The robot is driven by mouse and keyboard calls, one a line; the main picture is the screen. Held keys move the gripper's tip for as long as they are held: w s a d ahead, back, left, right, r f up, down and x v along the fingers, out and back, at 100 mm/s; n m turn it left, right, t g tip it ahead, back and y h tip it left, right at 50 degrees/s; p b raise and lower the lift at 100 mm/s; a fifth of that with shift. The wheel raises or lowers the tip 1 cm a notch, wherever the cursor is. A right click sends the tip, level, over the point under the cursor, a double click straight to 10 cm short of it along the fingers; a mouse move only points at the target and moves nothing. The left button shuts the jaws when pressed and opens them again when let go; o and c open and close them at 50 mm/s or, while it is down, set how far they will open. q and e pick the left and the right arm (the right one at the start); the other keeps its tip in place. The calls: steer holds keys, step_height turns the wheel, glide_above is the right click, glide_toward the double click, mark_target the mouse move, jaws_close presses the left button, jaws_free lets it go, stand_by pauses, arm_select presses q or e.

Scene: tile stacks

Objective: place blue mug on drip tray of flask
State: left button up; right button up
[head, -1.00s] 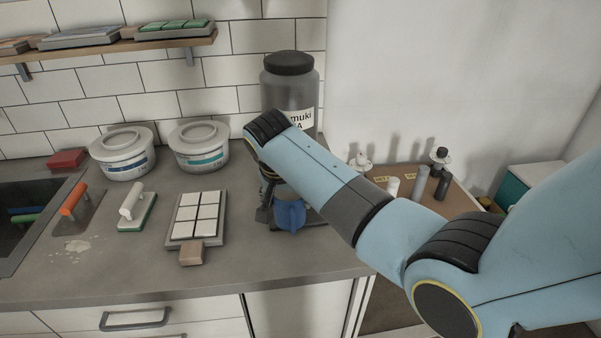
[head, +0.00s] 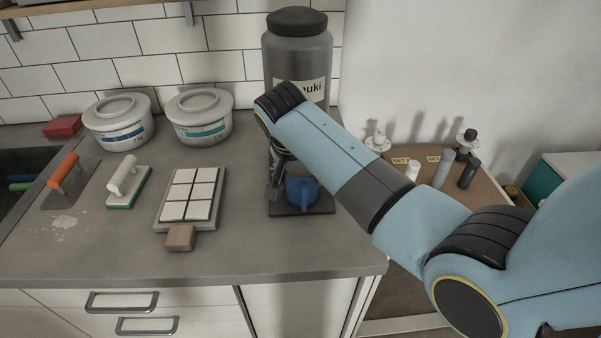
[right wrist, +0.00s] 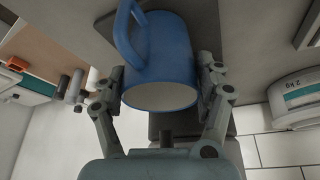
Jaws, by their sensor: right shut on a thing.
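The blue mug (head: 301,187) is at the foot of the grey flask (head: 297,62), over the dark drip tray (head: 303,210). In the head view its base looks to be on or just above the tray; I cannot tell which. The mug's open rim faces that camera. My left gripper is not in view.
Left of the flask are two lidded tubs (head: 199,118), a tile board (head: 191,197), a brown block (head: 181,238) and two trowels. A sink (head: 15,190) is at the far left. A lower brown table with bottles (head: 468,172) stands right.

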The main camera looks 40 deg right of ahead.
steer(key=shift+f, duration=0.1)
steer(key=o, duration=1.5)
steer(key=shift+f, duration=0.1)
steer(key=shift+c, duration=0.2)
steer(key=shift+r, duration=0.25)
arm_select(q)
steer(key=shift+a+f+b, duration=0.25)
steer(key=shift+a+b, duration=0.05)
arm_select(e)
steer(key=v, duration=1.2)
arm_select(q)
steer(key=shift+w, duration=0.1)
arm_select(e)
steer(key=shift+w+d, duration=0.1)
